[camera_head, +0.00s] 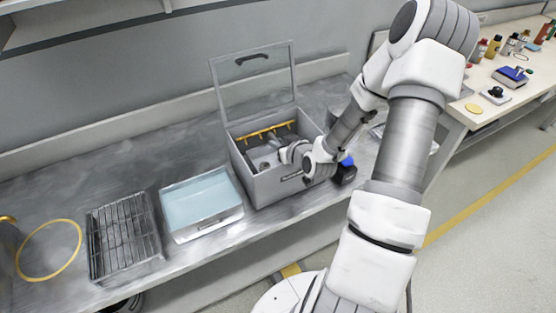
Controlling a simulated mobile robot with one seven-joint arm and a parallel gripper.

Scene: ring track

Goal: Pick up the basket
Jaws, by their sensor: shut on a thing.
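A grey box (278,186) stands on the metal bench with its clear lid (254,78) raised at the back. A yellow bar (265,131) with small dark fittings runs along the inside back of the box. My gripper (271,153) reaches down into the box from the right. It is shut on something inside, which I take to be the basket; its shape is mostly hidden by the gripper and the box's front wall. An open wire rack or basket (122,236) stands apart on the bench at the left, away from my gripper.
A white tray with a pale blue inside (201,201) lies left of the box. A yellow ring (48,250) is at far left. A small black and blue item (345,169) sits right of the box. Another table (480,104) with bottles and tools stands at right.

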